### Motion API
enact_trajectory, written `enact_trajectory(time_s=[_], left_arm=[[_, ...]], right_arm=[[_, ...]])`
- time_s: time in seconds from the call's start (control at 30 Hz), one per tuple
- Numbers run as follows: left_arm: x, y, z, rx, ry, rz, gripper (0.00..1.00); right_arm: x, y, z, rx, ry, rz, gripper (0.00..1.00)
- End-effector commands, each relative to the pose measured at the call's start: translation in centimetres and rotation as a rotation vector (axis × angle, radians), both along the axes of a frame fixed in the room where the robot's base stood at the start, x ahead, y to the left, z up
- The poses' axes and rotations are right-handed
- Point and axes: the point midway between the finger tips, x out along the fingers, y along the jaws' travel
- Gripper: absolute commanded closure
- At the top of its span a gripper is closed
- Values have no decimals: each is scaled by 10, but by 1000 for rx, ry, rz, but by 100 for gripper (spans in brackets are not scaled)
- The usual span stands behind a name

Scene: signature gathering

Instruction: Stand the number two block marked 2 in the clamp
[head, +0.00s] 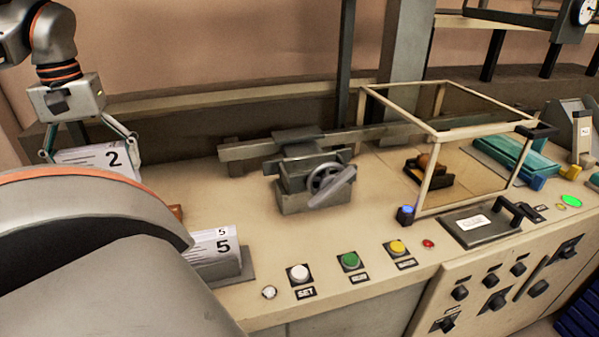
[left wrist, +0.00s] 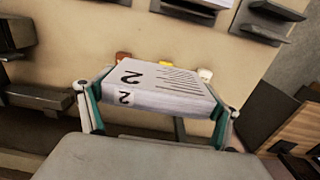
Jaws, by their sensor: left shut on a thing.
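The number two block (head: 100,159) is white with a black 2, at the left of the head view. My left gripper (head: 88,147) is shut on it, one finger at each end, and seems to hold it above the bench. In the left wrist view the block (left wrist: 160,88) lies between the fingers, with its 2 and printed lines showing. The clamp (head: 304,178) is a grey metal vise with a handwheel, mid-bench, right of the block and apart from it. No block shows in its jaws. My right gripper is not in view.
A number five block (head: 214,247) stands in a grey holder at the front left. White, green (head: 349,261) and yellow buttons line the front edge. A framed glass case (head: 436,165) stands right of the clamp. My own arm covers the lower left. Bare bench lies left of the clamp.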

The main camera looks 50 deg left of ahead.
Motion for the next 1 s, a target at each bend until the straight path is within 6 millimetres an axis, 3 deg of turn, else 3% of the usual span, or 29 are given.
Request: enact_trajectory(time_s=[0.17, 0.37, 1.0], left_arm=[[1, -1, 0, 0, -1, -2, 38], [20, -10, -2, -4, -5, -10, 38], [134, -70, 1, 0, -7, -7, 38]], right_arm=[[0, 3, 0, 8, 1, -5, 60], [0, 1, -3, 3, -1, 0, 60], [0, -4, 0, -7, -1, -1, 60]])
